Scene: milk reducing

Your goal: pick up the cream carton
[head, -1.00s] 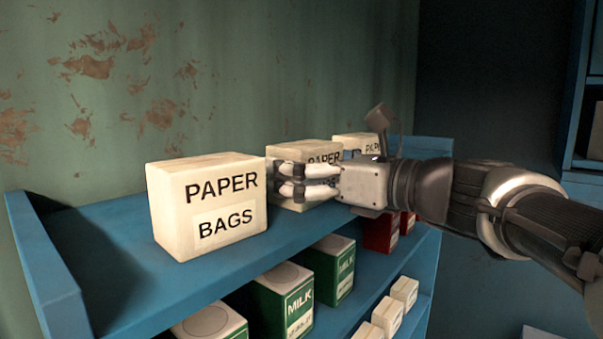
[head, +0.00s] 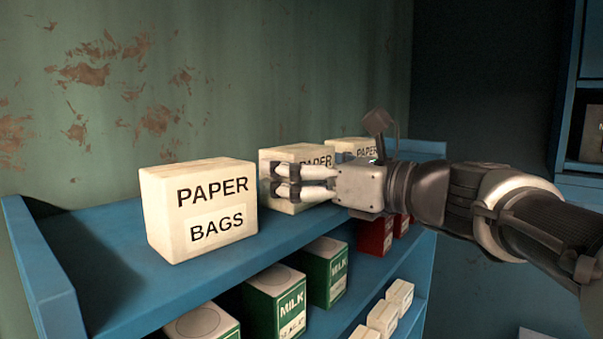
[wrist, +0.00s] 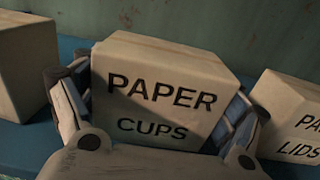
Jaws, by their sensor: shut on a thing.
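My gripper (head: 270,180) is shut on a cream-coloured box on the top shelf, the paper cups box (head: 307,153). In the wrist view the box's label (wrist: 160,95) reads "PAPER CUPS", with one finger along its left side and one along its right. The box looks to be at shelf level; I cannot tell whether it is lifted. No carton has a readable cream label. Small white cartons (head: 383,316) and red cartons (head: 375,236) stand on the lower shelf, their labels too small to read.
A paper bags box (head: 198,212) stands left of my gripper on the blue top shelf (head: 105,285). A paper lids box (wrist: 295,115) stands to the right. Green milk cartons (head: 327,272) stand on the shelf below. A green wall (head: 230,70) is close behind.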

